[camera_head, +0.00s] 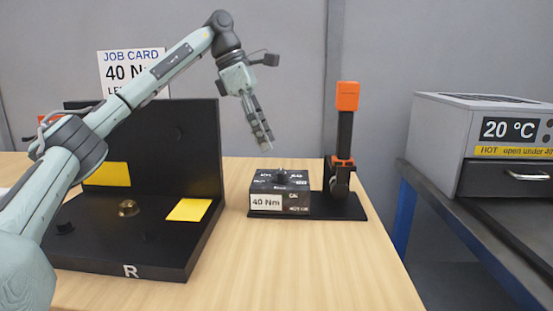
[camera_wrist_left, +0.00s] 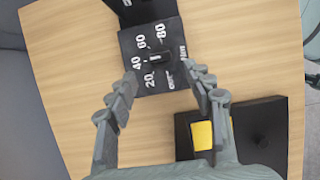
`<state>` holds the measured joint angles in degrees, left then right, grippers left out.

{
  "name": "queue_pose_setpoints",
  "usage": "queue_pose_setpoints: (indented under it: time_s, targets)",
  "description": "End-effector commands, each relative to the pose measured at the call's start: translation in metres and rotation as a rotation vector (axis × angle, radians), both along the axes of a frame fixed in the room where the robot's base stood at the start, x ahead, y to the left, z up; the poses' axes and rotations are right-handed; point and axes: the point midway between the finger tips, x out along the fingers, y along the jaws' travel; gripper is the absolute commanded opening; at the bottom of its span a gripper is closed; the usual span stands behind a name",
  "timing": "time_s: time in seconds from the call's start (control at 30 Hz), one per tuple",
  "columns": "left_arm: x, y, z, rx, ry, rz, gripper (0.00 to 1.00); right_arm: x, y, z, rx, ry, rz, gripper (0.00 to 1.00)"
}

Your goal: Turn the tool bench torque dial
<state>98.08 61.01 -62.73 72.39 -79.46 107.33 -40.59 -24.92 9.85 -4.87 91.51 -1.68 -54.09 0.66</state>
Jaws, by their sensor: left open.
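The torque dial is a dark knob (camera_head: 281,177) on top of a black box (camera_head: 296,197) with white markings and a "40 Nm" label on its front. In the left wrist view the knob (camera_wrist_left: 159,58) has a pale mark and sits among the numbers 20, 40, 60 and 80; which number it points to I cannot tell. My left gripper (camera_head: 267,146) is open and empty, above the box and slightly left of the knob, fingers pointing down. In the left wrist view the fingertips (camera_wrist_left: 160,73) lie on either side of the dial, apart from it. My right gripper is not in view.
An upright black tool with an orange end (camera_head: 347,96) stands behind the box on the same base. A black fixture (camera_head: 165,255) with yellow patches is at left. A job card (camera_head: 125,66) reads "40 N", partly hidden by my arm. A grey oven (camera_head: 450,130) is right.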

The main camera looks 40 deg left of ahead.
Motion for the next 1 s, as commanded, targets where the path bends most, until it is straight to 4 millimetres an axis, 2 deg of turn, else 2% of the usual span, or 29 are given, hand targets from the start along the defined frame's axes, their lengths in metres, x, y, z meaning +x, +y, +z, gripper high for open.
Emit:
queue_pose_setpoints:
  time_s: [0.1,0.4,0.53,0.9,1.0]
  targets:
    - [-0.002,0.002,-0.007,0.011,0.007,0.002,0.52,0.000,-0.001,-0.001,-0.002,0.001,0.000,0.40]
    - [0.007,-0.014,-0.050,0.010,0.007,0.001,0.52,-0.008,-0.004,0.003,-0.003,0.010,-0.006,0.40]
    - [0.011,-0.019,-0.063,0.008,0.006,0.002,0.52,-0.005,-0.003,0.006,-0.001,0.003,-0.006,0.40]
    - [0.013,-0.022,-0.070,0.007,0.004,0.002,0.52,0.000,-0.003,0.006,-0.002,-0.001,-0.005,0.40]
    - [0.013,-0.022,-0.070,0.007,0.004,0.002,0.41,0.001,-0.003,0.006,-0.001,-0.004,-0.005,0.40]
